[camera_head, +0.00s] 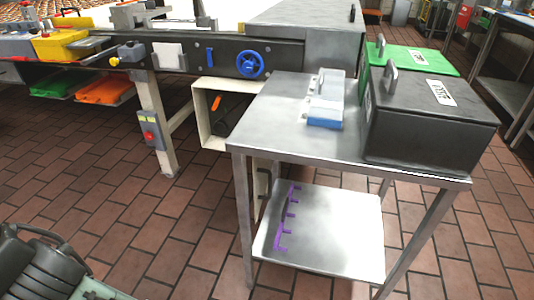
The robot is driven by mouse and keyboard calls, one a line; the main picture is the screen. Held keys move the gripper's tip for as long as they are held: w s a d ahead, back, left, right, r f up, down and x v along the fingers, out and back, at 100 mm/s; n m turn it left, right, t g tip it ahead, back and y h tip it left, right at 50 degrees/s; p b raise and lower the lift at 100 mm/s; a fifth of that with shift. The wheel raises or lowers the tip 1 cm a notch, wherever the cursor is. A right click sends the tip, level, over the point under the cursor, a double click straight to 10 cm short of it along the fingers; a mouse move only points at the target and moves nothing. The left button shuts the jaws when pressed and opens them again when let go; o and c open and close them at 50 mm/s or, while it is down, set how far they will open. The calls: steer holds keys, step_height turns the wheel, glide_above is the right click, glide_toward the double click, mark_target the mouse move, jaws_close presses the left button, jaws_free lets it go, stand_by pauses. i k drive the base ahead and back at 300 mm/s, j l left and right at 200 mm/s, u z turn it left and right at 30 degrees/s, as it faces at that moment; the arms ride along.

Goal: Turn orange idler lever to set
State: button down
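The orange lever (216,103) is a small, thin handle inside an open cream housing (202,117) under the conveyor, left of the steel table. It slants upward to the right in front of a dark round part (229,113). The steel table hides the right part of the housing. The lever's set position cannot be made out. No gripper fingers show in the view, and nothing is touching the lever.
The steel table (270,108) with a lower shelf (335,235) stands at the right and holds a black box (425,135). A conveyor leg (155,120) with a red-button switch box (151,130) stands left of the housing.

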mark_target(218, 99)
steer(key=i+j, duration=0.45)
steer(key=i, duration=0.15)
steer(key=i+j+u, duration=0.1)
steer(key=i+j, duration=0.35)
steer(key=i, duration=0.15)
